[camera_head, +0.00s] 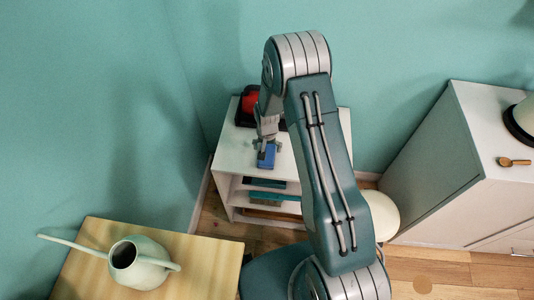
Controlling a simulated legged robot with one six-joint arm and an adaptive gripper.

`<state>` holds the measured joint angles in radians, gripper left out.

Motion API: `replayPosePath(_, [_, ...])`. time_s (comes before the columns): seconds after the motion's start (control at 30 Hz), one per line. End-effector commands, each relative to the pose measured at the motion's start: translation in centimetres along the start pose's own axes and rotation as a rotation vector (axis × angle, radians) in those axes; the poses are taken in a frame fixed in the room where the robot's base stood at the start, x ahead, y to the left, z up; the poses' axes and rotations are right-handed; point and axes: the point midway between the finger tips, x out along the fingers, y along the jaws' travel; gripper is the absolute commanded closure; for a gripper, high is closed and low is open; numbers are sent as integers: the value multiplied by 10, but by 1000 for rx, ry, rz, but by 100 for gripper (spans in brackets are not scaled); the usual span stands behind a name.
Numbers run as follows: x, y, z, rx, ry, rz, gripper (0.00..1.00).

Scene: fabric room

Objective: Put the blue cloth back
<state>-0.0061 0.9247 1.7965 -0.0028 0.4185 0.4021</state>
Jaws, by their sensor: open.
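A small folded blue cloth (267,157) shows at the front edge of the top of a white shelf unit (236,148). My gripper (267,145) is right at the cloth's back end, with its jaws open. My arm and the gripper's own body partly hide the jaws. I cannot tell whether the fingers touch the cloth or whether it rests fully on the top. Below, the open shelves hold a dark blue folded piece (264,183) and a teal one (272,197).
A red and black object (249,104) stands at the back of the shelf top. A wooden table (205,262) with a pale watering can (140,268) is at lower left. A white cabinet (440,170) with a wooden spoon (514,162) is at right. A pale round object (384,215) is beside my arm.

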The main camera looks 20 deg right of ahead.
Motion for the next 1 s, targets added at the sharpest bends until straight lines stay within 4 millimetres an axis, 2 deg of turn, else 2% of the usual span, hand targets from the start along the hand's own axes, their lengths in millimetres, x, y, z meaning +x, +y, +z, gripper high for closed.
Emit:
replayPosePath(0.1, [-26, 0, 0, 0, 3, -1, 0])
replayPosePath(0.3, [-62, 0, 0, 0, 2, -1, 0])
replayPosePath(0.53, [-82, 0, 0, -1, 2, -1, 0])
replayPosePath(0.63, [-97, 0, 0, -10, 16, -7, 0])
replayPosePath(1.0, [-204, 10, 20, -84, 106, -40, 0])
